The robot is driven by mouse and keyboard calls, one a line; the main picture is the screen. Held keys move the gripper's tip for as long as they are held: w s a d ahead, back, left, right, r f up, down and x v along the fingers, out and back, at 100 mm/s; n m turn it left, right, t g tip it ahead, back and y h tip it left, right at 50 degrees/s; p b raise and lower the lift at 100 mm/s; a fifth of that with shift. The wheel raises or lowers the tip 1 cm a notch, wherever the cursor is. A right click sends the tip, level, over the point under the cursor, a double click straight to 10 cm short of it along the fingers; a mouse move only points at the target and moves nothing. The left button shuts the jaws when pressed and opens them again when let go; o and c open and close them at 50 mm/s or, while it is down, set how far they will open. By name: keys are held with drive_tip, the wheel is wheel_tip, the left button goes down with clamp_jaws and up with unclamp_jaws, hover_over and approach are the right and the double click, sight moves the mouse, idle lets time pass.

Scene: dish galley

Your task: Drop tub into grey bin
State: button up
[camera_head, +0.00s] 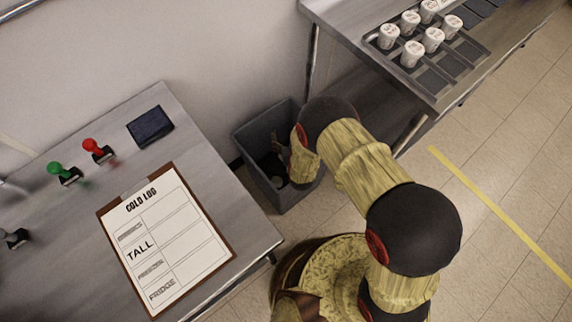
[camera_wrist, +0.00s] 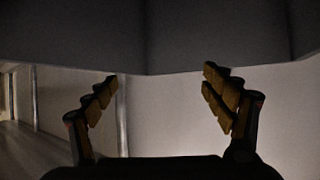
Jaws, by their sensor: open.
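The grey bin (camera_head: 252,137) stands on the floor between the two metal tables in the head view. My gripper (camera_head: 277,150) is at the bin's mouth, partly hidden behind my own arm. In the wrist view my gripper (camera_wrist: 160,82) is open, its two fingers spread wide with nothing between them. A plain dark grey surface fills the top of that view. Several white tubs with dark lettering (camera_head: 411,53) stand in a tray on the back right table. Dark shapes show inside the bin, but I cannot tell whether a tub lies there.
The left metal table (camera_head: 215,158) holds a clipboard marked COLD LOG (camera_head: 165,240), a red stamp (camera_head: 97,150), a green stamp (camera_head: 64,173) and a dark pad (camera_head: 150,126). The compartment tray (camera_head: 460,65) has empty slots. Tiled floor with a yellow line (camera_head: 500,216) is clear at right.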

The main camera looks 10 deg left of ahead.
drive_tip(key=shift+o, duration=0.3)
drive_tip(key=shift+s, duration=0.1)
drive_tip(key=v, duration=1.1)
drive_tip(key=shift+s+d+r, duration=0.15)
drive_tip(key=shift+s+r, duration=0.05)
drive_tip(key=shift+s, duration=0.15)
